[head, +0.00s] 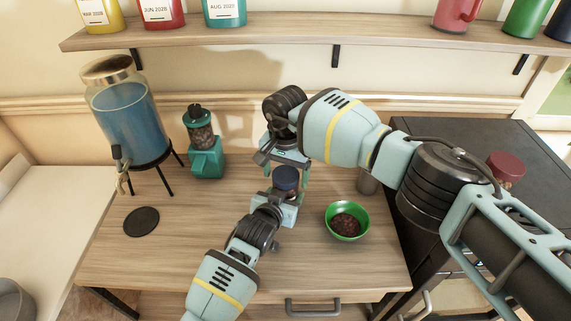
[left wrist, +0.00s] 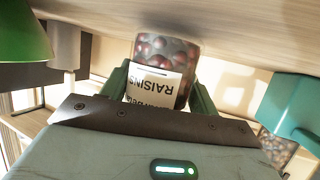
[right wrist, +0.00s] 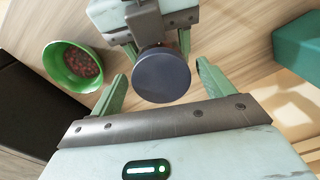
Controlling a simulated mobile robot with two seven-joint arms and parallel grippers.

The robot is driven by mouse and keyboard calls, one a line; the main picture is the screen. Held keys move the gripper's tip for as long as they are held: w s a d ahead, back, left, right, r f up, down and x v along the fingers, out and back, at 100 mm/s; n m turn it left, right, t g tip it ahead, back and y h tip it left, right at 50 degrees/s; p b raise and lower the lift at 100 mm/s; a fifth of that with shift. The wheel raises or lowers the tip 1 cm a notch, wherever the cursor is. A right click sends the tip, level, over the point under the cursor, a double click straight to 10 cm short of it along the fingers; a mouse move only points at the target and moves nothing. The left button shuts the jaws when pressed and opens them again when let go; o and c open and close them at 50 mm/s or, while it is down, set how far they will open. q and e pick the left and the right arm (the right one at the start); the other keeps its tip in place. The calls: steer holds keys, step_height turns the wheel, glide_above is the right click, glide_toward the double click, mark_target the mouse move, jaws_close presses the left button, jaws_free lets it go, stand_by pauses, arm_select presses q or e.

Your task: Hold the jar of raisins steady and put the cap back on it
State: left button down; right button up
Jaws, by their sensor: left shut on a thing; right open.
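The raisin jar (left wrist: 163,57) stands on the table, its RAISINS label upside down in the left wrist view. My left gripper (left wrist: 160,92) is shut around it, one finger on each side. The dark blue cap (right wrist: 162,76) is on top of the jar and also shows in the head view (head: 286,177). My right gripper (right wrist: 162,82) is open above it, with a finger on either side of the cap and gaps between. In the head view, my right gripper (head: 286,164) is directly over the jar. Whether the cap is fully seated cannot be told.
A green bowl (head: 333,229) of dark bits is right of the jar. A teal grinder (head: 207,161), a blue drink dispenser (head: 127,118) and a black round mat (head: 141,222) are at left. A shelf (head: 300,38) with canisters and mugs runs above. The front left table is clear.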

steer(key=shift+f, duration=0.15)
steer(key=c, duration=1)
steer(key=m, duration=0.6)
steer(key=shift+m, duration=0.3)
steer(key=o, duration=1.1)
steer(key=shift+c, duration=0.2)
